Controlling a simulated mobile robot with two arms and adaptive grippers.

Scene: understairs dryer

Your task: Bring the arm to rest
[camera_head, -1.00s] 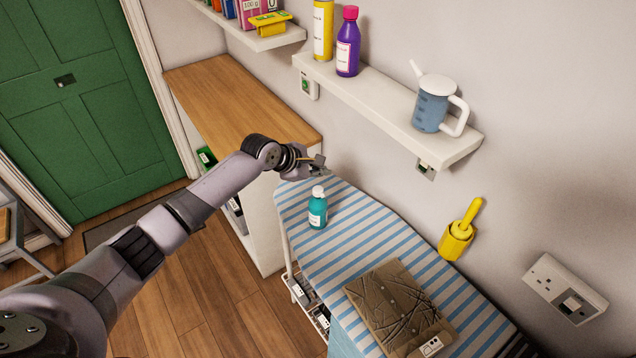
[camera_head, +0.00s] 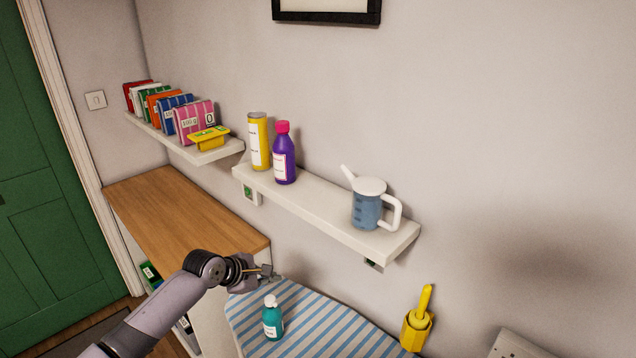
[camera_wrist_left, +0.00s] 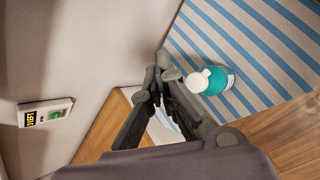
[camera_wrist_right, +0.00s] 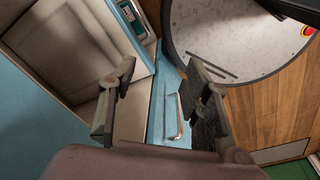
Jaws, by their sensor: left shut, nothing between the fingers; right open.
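My left arm comes in from the lower left in the head view. Its gripper (camera_head: 268,277) is just past the far end of the striped ironing board (camera_head: 310,322), near the wall and the wooden counter corner. In the left wrist view its fingers (camera_wrist_left: 157,82) are together with nothing between them. A teal bottle with a white cap (camera_head: 272,318) stands upright on the board, apart from the gripper; it also shows in the left wrist view (camera_wrist_left: 218,80). My right gripper (camera_wrist_right: 165,95) shows only in the right wrist view, with its fingers spread and empty.
A wall shelf (camera_head: 330,216) above the board holds a yellow can (camera_head: 258,142), a purple bottle (camera_head: 284,158) and a blue jug (camera_head: 367,208). A wooden counter (camera_head: 185,222) lies left of it. A yellow holder (camera_head: 416,330) hangs on the wall at right.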

